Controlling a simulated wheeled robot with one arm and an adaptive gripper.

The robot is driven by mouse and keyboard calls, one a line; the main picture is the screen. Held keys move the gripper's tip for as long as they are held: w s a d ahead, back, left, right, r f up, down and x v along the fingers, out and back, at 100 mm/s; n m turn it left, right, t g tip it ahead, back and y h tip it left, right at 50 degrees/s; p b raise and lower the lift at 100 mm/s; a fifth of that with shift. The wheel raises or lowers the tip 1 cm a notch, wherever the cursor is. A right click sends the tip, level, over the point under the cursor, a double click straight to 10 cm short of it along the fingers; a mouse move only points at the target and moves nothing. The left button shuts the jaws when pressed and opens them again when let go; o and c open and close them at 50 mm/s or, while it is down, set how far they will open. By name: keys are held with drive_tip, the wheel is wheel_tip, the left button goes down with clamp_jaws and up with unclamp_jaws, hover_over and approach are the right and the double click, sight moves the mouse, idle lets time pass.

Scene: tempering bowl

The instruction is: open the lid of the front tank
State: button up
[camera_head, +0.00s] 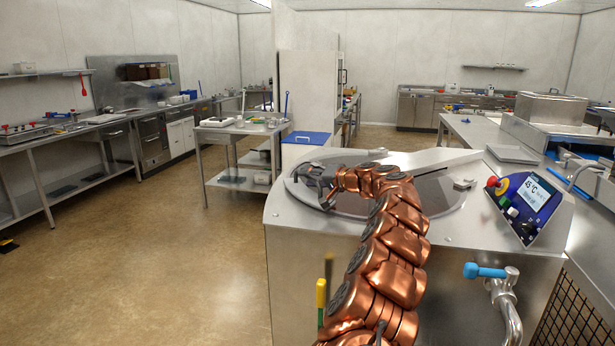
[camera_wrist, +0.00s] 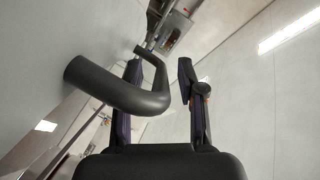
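The front tank (camera_head: 340,250) is a large steel body with a control panel on its right. Its round grey lid (camera_head: 440,196) lies flat on top, partly hidden behind my copper-coloured arm. My gripper (camera_head: 318,180) is at the left part of the lid, small and dark in the head view. In the wrist view, a thick dark grey bent handle (camera_wrist: 115,90) comes in from the left. Its bend reaches between the two fingers of my gripper (camera_wrist: 158,70). The fingers are apart, with a clear gap between the bar and the right finger. Contact with the left finger cannot be told.
The control panel (camera_head: 535,195) has a screen and a red knob. A blue-handled tap (camera_head: 487,271) sticks out at the tank's front right. A steel table (camera_head: 235,130) and a blue-topped bin (camera_head: 305,138) stand behind the tank.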

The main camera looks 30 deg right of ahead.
drive_tip(key=shift+w+a, duration=0.1)
drive_tip(key=shift+w, duration=0.2)
clamp_jaws()
drive_tip(key=shift+f, duration=0.1)
idle(0.4)
